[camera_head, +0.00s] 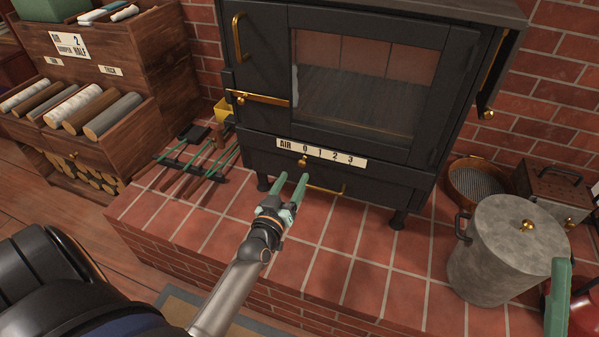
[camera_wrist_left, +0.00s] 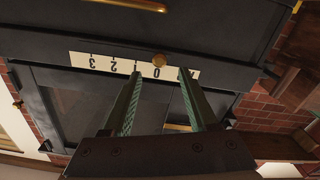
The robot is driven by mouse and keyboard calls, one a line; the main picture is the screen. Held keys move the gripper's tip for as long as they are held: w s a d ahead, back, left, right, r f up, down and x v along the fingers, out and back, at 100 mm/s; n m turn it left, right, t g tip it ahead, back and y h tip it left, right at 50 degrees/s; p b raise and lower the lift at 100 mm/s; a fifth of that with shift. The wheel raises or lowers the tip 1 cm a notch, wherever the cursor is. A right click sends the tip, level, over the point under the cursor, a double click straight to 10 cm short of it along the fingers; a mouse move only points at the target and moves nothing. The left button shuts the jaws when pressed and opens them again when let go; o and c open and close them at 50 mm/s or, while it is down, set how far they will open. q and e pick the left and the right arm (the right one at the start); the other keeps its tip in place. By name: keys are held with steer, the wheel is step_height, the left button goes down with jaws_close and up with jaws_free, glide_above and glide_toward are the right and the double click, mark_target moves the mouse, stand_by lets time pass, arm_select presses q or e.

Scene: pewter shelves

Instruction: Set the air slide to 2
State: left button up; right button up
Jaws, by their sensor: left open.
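The air slide's round brass knob (camera_head: 302,161) sits under the 0 of the white scale plate (camera_head: 335,156), marked AIR 0 1 2 3, on the black stove's front. In the left wrist view the plate (camera_wrist_left: 100,64) is upside down and the knob (camera_wrist_left: 159,60) shows by the 0. My left gripper (camera_head: 294,179) is open and empty, its green fingers pointing at the stove just below the knob. In the left wrist view its fingertips (camera_wrist_left: 160,74) frame the knob on both sides; contact is not visible. A green finger of my right gripper (camera_head: 557,300) shows at the right edge.
A brass bar handle (camera_head: 326,190) is low on the stove. A brass latch (camera_head: 258,98) crosses the door's left side. A card (camera_head: 68,45) reads AIR 2, DAMPER HALF. Fire tools (camera_head: 200,155) lie left; a lidded metal bin (camera_head: 500,255) stands right on the brick hearth.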

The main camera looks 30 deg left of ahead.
mark_target(301, 165)
arm_select(q)
steer(key=shift+b+x, duration=0.5)
steer(key=shift+x, duration=1.85)
jaws_close()
